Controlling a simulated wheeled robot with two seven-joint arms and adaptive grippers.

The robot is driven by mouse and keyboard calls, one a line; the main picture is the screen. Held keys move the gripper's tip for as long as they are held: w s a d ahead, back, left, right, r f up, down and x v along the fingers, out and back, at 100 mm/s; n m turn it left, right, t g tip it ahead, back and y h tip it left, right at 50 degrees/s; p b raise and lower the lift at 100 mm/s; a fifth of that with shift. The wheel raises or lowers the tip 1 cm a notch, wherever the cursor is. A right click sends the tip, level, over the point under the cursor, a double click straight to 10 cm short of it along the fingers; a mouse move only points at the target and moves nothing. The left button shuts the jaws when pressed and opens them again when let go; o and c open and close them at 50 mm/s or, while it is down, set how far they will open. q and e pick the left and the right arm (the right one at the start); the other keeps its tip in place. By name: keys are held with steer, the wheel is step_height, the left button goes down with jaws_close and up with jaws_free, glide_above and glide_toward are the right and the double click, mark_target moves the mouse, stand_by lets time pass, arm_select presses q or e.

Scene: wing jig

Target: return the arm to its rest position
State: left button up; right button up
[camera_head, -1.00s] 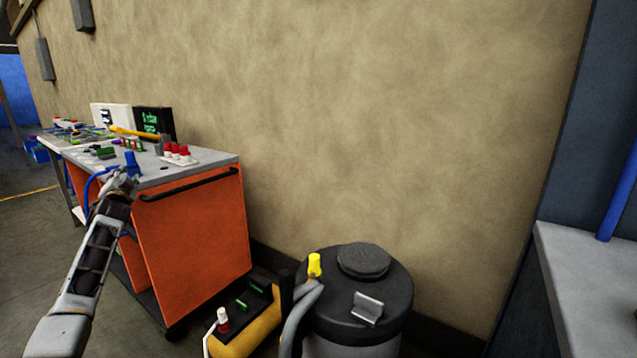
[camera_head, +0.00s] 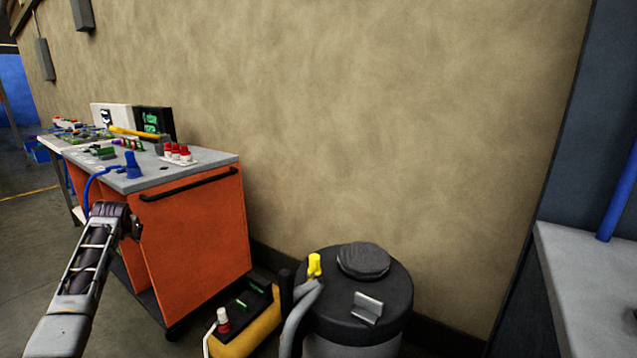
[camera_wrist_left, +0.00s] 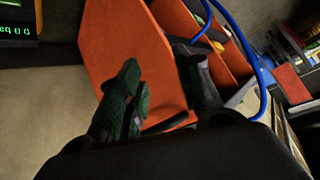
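My left arm comes in from the lower left of the head view. Its gripper (camera_head: 132,226) is in front of the orange cart's side, below the cart top and apart from the blue nozzle. In the left wrist view the dark fingers stand apart, so the gripper (camera_wrist_left: 162,85) is open, with only the orange cart panel (camera_wrist_left: 125,45) behind the gap. The blue nozzle (camera_head: 132,166) stands upright on the grey cart top, with a blue hose (camera_head: 90,185) curving down from it. My right gripper is not in view.
The orange cart (camera_head: 200,235) has a black handle bar (camera_head: 190,184) near the gripper. Red-capped bottles (camera_head: 176,152) and a dark display (camera_head: 153,122) stand on top. A yellow unit (camera_head: 245,325) and a black-lidded drum (camera_head: 365,290) stand to the right. A grey surface (camera_head: 590,270) is far right.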

arm_select(q)
steer(key=s+d+f+m+g+h, duration=0.1)
steer(key=s+d+f, duration=0.5)
steer(key=d+f, duration=0.3)
steer(key=s+d+f+m+h, duration=0.2)
steer(key=s+d+f, duration=0.4)
steer(key=d+f, duration=0.4)
steer(key=s+d+f+m+g+h, duration=0.1)
steer(key=s+d+f, duration=0.5)
steer(key=d+f, duration=0.3)
steer(key=s+d+f+m+h, duration=0.1)
steer(key=s+d+f, duration=0.1)
steer(key=s+d, duration=0.4)
steer(key=s+d+f+h, duration=0.1)
steer(key=s+d+f, duration=0.2)
steer(key=s+d, duration=0.35)
steer(key=s+d+r+g+h, duration=0.1)
steer(key=s+d, duration=0.3)
steer(key=s, duration=0.5)
steer(key=s+d+r+h, duration=0.1)
steer(key=s+d, duration=0.3)
steer(key=s, duration=0.5)
steer(key=shift+r+g+p, duration=0.35)
steer(key=shift+r+g, duration=0.05)
steer(key=shift+r, duration=0.1)
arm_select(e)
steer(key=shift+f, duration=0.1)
